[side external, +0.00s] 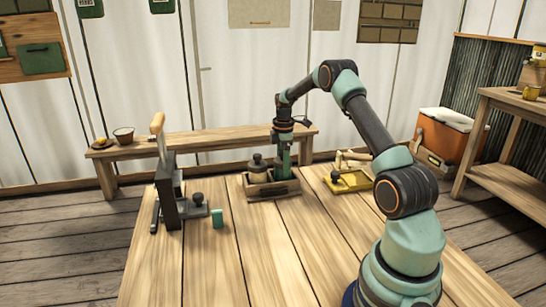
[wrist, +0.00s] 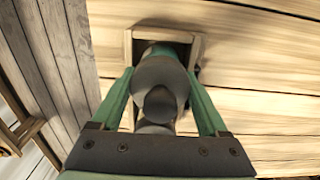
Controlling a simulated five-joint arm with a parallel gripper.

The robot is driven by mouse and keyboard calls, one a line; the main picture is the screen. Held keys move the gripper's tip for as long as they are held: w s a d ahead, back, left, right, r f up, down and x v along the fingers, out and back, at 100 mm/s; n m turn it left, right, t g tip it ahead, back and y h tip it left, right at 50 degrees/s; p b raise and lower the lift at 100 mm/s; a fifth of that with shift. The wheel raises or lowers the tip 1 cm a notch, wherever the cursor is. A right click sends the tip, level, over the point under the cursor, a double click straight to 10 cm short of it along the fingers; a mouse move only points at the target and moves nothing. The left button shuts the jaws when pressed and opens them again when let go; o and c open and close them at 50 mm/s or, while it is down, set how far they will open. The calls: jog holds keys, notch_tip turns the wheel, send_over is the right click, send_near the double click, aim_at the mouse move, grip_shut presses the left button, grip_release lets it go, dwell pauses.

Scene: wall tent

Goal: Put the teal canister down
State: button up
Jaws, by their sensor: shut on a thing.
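The teal canister (wrist: 165,48) has a grey lid with a round knob. My gripper (wrist: 160,75) is shut on it, with one green finger on each side in the wrist view. In the side view my gripper (side external: 283,158) points down over the right part of a small wooden tray (side external: 272,197). The canister's lower part is hidden by the tray wall, and I cannot tell whether it touches the tray floor. The tray wall (wrist: 127,45) also shows around the canister in the wrist view.
The front tabletop is clear.

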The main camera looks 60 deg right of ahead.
jog(key=shift+f, duration=0.1)
jog(key=o, duration=1.6)
jog(key=shift+c, duration=0.2)
